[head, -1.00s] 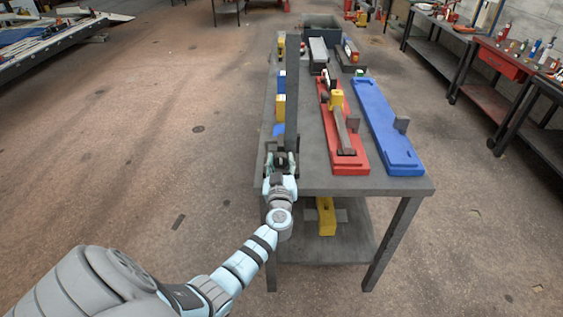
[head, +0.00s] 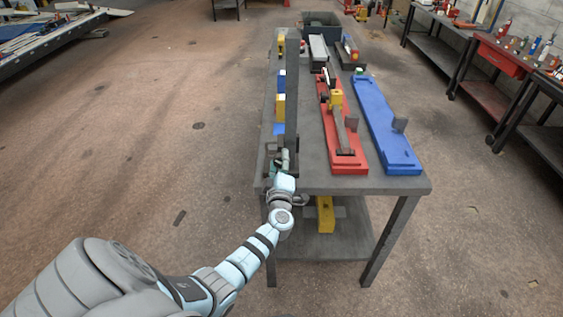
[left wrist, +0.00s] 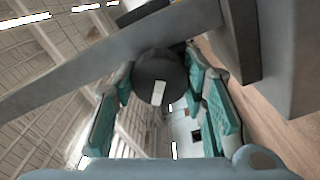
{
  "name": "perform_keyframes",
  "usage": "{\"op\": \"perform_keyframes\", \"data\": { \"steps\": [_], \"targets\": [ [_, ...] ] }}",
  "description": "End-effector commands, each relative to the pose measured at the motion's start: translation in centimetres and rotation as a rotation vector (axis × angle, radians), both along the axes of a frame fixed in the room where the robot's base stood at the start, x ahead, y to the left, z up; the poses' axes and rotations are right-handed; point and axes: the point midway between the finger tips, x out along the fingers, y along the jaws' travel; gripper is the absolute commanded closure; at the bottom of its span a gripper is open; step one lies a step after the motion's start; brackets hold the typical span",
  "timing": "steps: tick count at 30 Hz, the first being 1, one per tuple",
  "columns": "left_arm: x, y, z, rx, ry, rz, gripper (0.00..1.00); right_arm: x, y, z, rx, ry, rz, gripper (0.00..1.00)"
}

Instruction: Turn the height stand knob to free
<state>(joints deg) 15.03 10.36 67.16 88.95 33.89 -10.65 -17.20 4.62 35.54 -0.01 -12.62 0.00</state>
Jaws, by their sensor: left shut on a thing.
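The height stand knob (left wrist: 157,72) is a dark round disc with a white mark on its face, seen in the left wrist view. My left gripper (left wrist: 162,98) has its teal fingers on both sides of the knob and is shut on it. In the head view my left gripper (head: 283,162) is at the near left end of the bench, by the foot of a tall dark upright bar (head: 292,90). The gripper hides the knob there. My right gripper is in neither view.
A red board (head: 349,166) with a yellow-topped clamp and a blue board (head: 400,160) lie on the grey bench (head: 380,184), right of the gripper. Yellow and blue blocks (head: 280,108) stand along the left edge. The floor left of the bench is free.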

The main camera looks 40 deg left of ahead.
Motion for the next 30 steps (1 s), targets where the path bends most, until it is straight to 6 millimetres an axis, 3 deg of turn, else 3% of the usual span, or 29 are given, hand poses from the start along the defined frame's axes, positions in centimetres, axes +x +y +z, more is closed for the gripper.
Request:
{"op": "perform_keyframes", "data": {
  "steps": [16,30],
  "targets": [
    [0.05,0.0,0.1,-0.372,-0.286,-0.001,0.89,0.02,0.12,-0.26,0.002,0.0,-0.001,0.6],
    [0.05,0.02,0.13,-0.499,-0.382,-0.001,0.89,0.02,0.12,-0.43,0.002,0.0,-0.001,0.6]
  ]
}}
